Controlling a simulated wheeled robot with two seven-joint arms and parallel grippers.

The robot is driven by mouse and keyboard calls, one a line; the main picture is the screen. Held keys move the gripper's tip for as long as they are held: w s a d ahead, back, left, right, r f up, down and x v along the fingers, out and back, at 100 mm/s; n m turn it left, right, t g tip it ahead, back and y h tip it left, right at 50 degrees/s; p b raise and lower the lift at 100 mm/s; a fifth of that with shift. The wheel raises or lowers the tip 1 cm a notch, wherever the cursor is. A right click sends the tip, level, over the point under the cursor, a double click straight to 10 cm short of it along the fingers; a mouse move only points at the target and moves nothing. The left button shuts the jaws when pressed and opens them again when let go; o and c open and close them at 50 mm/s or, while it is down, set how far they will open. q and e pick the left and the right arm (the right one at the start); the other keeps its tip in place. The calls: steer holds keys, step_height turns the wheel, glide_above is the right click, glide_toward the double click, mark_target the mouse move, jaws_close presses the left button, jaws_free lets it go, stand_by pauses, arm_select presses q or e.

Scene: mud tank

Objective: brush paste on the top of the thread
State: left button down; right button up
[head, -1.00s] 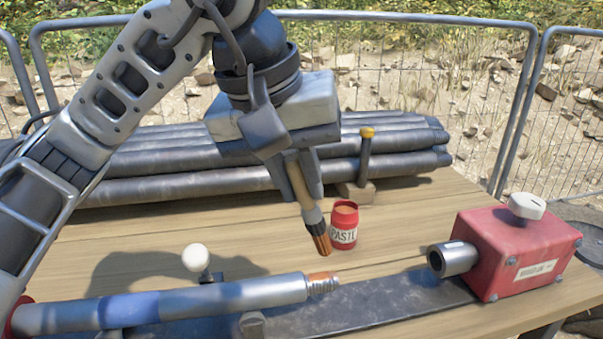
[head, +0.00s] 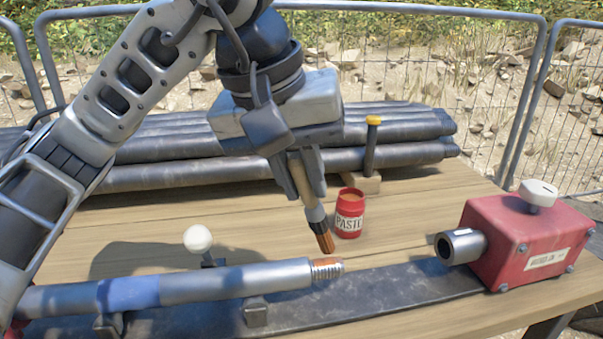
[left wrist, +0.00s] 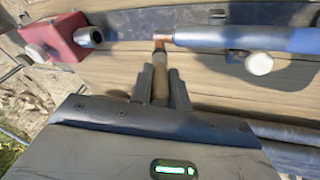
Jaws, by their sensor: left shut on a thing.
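My left gripper (head: 308,190) is shut on the wooden handle of a brush (head: 318,222), which points down with orange-brown bristles. The grey pipe (head: 220,283) lies across the table with a threaded end (head: 327,269) at its right. Orange-brown paste shows along the top of the thread. The bristle tip is just above the thread in the head view; I cannot tell whether it touches. In the left wrist view the brush (left wrist: 160,85) reaches up to the thread (left wrist: 163,37), its bristles overlapping it. The red paste pot (head: 349,218) stands open behind the thread. My right gripper is out of view.
A red box (head: 515,240) with a metal socket (head: 460,246) stands right of the thread, across a gap. A white knob (head: 198,239) rises behind the pipe. Stacked pipes (head: 390,157) and a yellow-topped post (head: 371,145) are at the back. The table (head: 420,210) around the pot is clear.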

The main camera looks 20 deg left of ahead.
arm_select(q)
steer(key=shift+f+b, duration=0.85)
steer(key=shift+f, duration=0.1)
